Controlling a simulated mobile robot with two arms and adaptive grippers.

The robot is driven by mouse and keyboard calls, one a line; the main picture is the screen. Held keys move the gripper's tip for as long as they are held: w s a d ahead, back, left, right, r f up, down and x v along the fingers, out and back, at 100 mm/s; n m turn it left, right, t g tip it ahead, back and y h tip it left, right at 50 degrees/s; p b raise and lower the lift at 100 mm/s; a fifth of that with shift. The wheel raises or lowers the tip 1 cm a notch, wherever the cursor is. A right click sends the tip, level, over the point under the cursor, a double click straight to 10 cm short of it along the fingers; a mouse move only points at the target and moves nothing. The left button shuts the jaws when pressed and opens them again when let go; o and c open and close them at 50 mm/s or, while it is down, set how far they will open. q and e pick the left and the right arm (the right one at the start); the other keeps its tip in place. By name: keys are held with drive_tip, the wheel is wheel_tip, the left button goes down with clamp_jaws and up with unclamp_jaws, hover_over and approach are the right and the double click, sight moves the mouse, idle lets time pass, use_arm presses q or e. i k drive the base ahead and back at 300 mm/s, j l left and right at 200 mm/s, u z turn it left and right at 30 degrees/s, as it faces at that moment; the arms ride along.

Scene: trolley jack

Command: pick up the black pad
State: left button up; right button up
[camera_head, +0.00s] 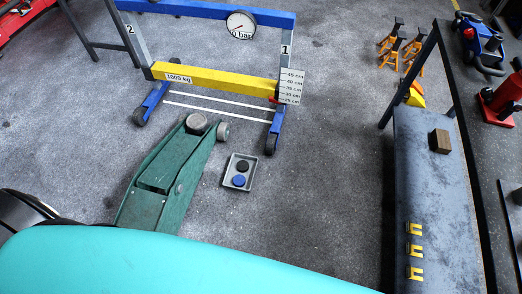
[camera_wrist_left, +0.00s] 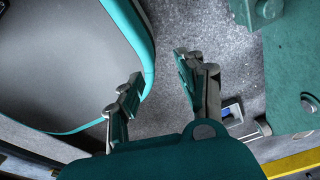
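No gripper shows in the head view, so my right gripper is out of sight.
A green trolley jack (camera_head: 170,180) stands just left of the tray. A blue frame with a yellow beam (camera_head: 215,80) stands behind. A dark bench (camera_head: 430,190) with a brown block (camera_head: 439,141) and yellow pieces (camera_head: 414,250) is at the right. Floor between tray and bench is clear.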

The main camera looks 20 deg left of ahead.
sight(243, 165)
drive_tip(key=i+z, duration=0.1)
drive_tip(key=i, duration=0.9)
drive_tip(key=i+l+u, duration=0.1)
drive_tip(key=i+u, duration=0.15)
drive_tip(key=u, duration=0.15)
drive_tip(key=i+l+u, duration=0.15)
drive_tip(key=u, duration=0.25)
drive_tip(key=i+l+u, duration=0.4)
drive_tip(key=k+j, duration=0.1)
